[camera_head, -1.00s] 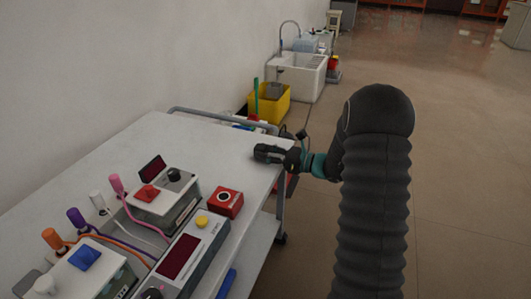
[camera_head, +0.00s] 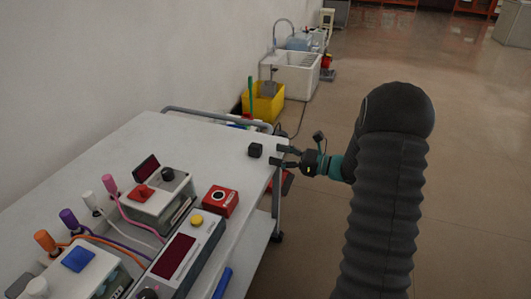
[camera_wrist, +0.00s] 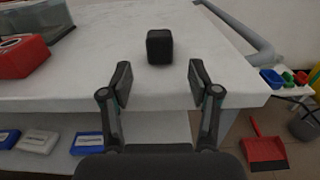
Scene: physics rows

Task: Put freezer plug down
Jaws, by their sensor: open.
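A small black block, which I take to be the freezer plug (camera_head: 255,150), stands on the white cart top near its right edge. It also shows in the wrist view (camera_wrist: 159,46), upright on the white surface ahead of the fingers. My gripper (camera_head: 282,156) is open and empty, just right of the plug at the cart's edge. In the wrist view my gripper (camera_wrist: 157,82) has its two fingers apart, with a gap between them and the plug. Nothing touches the plug except the cart top (camera_head: 150,135).
A red box with a round button (camera_head: 220,200) and grey devices with coloured plugs and cables (camera_head: 180,255) fill the near part of the cart. A metal rail (camera_head: 215,115) runs along the far end. The surface around the plug is clear. A yellow bin (camera_head: 264,102) stands beyond.

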